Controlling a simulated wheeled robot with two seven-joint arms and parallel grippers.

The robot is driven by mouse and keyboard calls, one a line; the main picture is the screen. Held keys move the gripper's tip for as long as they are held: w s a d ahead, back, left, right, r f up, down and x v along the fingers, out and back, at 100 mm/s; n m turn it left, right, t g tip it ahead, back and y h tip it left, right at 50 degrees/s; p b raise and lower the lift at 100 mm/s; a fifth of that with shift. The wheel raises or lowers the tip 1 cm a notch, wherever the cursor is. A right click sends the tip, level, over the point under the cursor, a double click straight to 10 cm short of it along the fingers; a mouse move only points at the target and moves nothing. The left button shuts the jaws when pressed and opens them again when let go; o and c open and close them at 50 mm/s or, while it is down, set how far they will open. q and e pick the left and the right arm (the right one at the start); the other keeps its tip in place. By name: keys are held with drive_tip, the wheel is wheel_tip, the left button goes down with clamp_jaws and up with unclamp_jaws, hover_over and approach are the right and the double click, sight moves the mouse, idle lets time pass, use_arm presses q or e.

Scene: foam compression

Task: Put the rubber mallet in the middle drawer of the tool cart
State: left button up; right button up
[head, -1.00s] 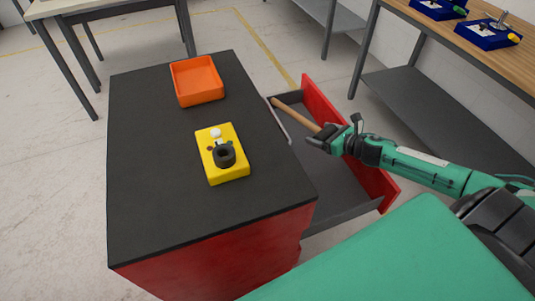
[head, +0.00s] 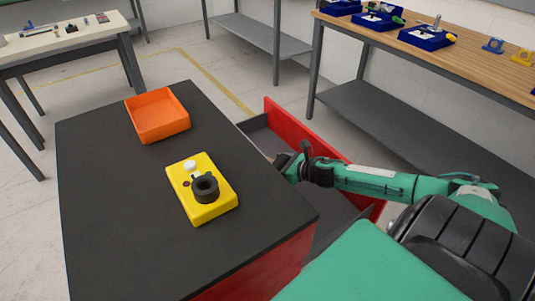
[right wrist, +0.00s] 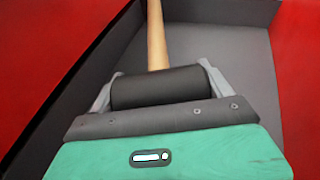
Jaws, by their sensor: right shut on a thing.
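The rubber mallet shows in the right wrist view, with a black head (right wrist: 155,87) and a wooden handle (right wrist: 156,35). My right gripper (right wrist: 155,90) is shut on the mallet's black head, its fingers at both ends. The handle points away along the drawer. In the head view my right gripper (head: 287,165) is over the open drawer (head: 335,207) of the red and black tool cart (head: 110,220); the mallet is mostly hidden there. The drawer has a grey interior (right wrist: 235,60) and a red front (head: 300,127). My left gripper is not in view.
On the cart's top are an orange tray (head: 160,133) and a yellow block (head: 215,210) with a black ring part. A wooden workbench (head: 470,60) with blue trays stands at the right, a pale table (head: 75,38) at the upper left. The drawer floor looks otherwise empty.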

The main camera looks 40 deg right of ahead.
drive_tip(key=shift+f+b, duration=0.6)
drive_tip(key=shift+f, duration=0.45)
wheel_tip(320, 180, down, 9)
drive_tip(key=shift+r+b, duration=0.1)
drive_tip(key=shift+b, duration=0.5)
drive_tip(key=shift+f, duration=0.4)
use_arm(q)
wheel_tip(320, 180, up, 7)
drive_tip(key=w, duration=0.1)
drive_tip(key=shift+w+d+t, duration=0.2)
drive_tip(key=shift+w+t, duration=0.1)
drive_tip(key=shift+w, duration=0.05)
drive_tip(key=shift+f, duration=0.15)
use_arm(e)
drive_tip(key=shift+f, duration=0.1)
drive_tip(key=o, duration=1)
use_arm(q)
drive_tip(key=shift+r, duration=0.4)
use_arm(e)
drive_tip(key=shift+o, duration=1)
